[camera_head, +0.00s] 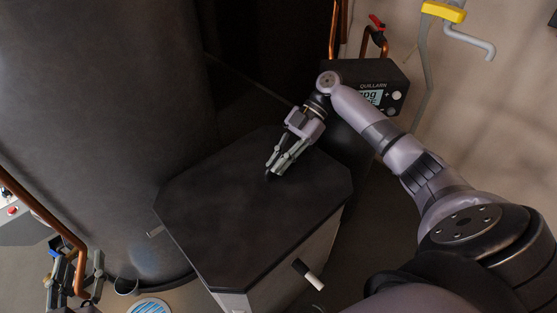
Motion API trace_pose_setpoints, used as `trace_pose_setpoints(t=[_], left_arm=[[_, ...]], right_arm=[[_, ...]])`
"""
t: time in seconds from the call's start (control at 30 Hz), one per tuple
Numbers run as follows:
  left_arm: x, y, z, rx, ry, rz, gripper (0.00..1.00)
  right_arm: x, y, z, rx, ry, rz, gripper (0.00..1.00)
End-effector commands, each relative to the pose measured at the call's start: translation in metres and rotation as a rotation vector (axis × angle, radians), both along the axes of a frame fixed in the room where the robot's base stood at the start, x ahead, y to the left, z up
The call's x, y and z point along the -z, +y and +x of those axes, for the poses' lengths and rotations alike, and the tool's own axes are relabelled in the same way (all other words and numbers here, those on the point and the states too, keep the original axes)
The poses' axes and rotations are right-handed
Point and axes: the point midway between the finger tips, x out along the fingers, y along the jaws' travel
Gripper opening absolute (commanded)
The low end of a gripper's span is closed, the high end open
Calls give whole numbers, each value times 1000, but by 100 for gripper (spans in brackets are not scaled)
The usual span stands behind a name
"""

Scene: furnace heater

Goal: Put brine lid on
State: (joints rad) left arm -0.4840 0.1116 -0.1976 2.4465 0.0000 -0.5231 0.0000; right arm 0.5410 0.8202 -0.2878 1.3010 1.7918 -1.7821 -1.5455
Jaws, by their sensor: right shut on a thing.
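The brine lid (235,220) is a dark, flat panel with cut corners. It lies over the top of the light grey brine tank (290,285), whose side shows below the lid's front right edge. I cannot tell whether the lid is fully seated. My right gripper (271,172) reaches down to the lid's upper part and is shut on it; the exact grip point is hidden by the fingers. My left gripper (76,262) is at the bottom left, open, with its fingers apart and away from the lid.
A large dark cylindrical tank (90,110) stands left of the lid. A black control box with a display (372,95) is behind my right gripper. Copper pipes (45,212) run at the left. A white-and-black part (308,274) sticks out by the brine tank's right side.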

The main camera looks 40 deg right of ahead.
Motion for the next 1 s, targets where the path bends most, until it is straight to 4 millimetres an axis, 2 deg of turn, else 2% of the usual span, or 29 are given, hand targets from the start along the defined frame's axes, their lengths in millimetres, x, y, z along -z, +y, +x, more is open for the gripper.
trace_pose_setpoints(t=[0.47,0.5,0.8,1.0], left_arm=[[-10,-2,2,3,-48,-13,40],[-9,-2,2,3,-47,-12,40],[-9,-2,2,3,-44,-12,40],[-9,-2,2,2,-45,-11,40]], right_arm=[[3,0,0,-1,-2,-1,0],[3,0,0,-1,-1,-2,12],[3,0,0,-1,-1,-1,32],[3,0,0,-1,-1,-1,35]])
